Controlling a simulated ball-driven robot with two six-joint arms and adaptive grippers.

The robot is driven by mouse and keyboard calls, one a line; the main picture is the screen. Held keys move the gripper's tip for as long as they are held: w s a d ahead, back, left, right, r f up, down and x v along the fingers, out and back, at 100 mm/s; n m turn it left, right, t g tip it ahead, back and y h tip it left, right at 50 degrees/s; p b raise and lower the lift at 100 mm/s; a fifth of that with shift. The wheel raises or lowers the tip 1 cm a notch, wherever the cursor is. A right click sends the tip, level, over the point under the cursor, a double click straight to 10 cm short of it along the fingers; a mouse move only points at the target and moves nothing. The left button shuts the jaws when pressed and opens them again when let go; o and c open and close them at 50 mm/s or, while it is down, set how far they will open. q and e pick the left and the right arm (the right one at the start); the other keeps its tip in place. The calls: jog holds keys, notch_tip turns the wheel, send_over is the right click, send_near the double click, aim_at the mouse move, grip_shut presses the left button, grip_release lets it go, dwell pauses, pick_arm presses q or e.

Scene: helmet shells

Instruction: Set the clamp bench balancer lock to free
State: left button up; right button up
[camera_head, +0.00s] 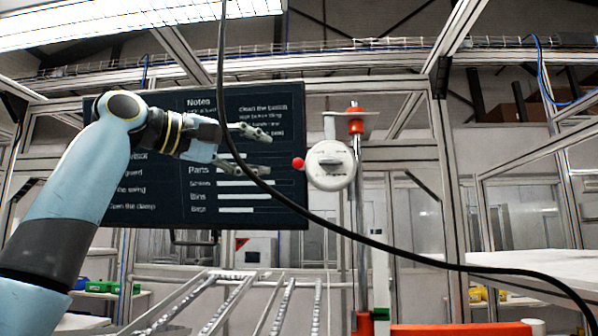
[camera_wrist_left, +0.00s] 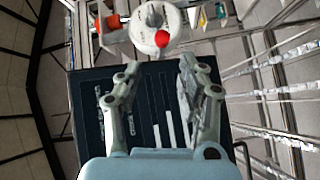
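The balancer (camera_head: 331,176) is a round white drum with a grey bar across its face, beside a grey pole in the head view. A red ball (camera_head: 298,163) sticks out at its left side; it looks like the lock lever's knob. In the left wrist view the red ball (camera_wrist_left: 162,39) shows in front of the white drum (camera_wrist_left: 148,40), beyond the fingertips. My left gripper (camera_head: 267,152) is open and empty, a short way left of the red ball, its fingers pointing at it. The gripper also shows open in the left wrist view (camera_wrist_left: 158,72). My right gripper is out of view.
A dark notes board (camera_head: 250,205) stands behind my left gripper. A black cable (camera_head: 400,255) hangs across the view, passing below the balancer. A red-orange bench part (camera_head: 455,329) is at the lower right. Sloping metal rails (camera_head: 235,300) lie at the lower middle.

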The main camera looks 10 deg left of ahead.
aim_at(300, 164)
pick_arm(q)
jog(key=p+x, duration=0.3)
jog(key=x, duration=0.6)
jog(key=shift+w+p, duration=0.1)
jog(key=shift+p, duration=0.3)
jog(key=shift+w+d+f, duration=0.2)
jog(key=shift+w+d, duration=0.15)
jog(key=shift+w, duration=0.05)
grip_shut()
